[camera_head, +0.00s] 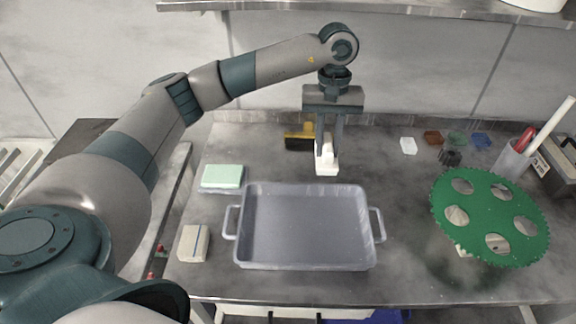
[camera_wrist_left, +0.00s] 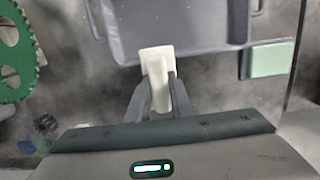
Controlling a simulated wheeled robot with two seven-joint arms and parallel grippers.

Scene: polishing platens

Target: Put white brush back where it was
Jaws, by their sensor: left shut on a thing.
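The white brush (camera_head: 327,163) is between the fingers of my left gripper (camera_head: 328,150), behind the back edge of the grey tray. My left gripper is shut on it, and the fingers point down. In the left wrist view the white brush (camera_wrist_left: 157,70) sits between the two fingertips (camera_wrist_left: 158,90), its wide end towards the tray. I cannot tell whether the brush touches the table. My right gripper is not in either view.
A grey tray (camera_head: 238,215) with handles stands in front of the brush. A yellow-and-black brush (camera_head: 299,138) lies just behind left. Green pad (camera_head: 222,177) and beige block (camera_head: 194,243) lie left. A green perforated disc (camera_head: 480,222) and a tool holder (camera_head: 512,160) are right.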

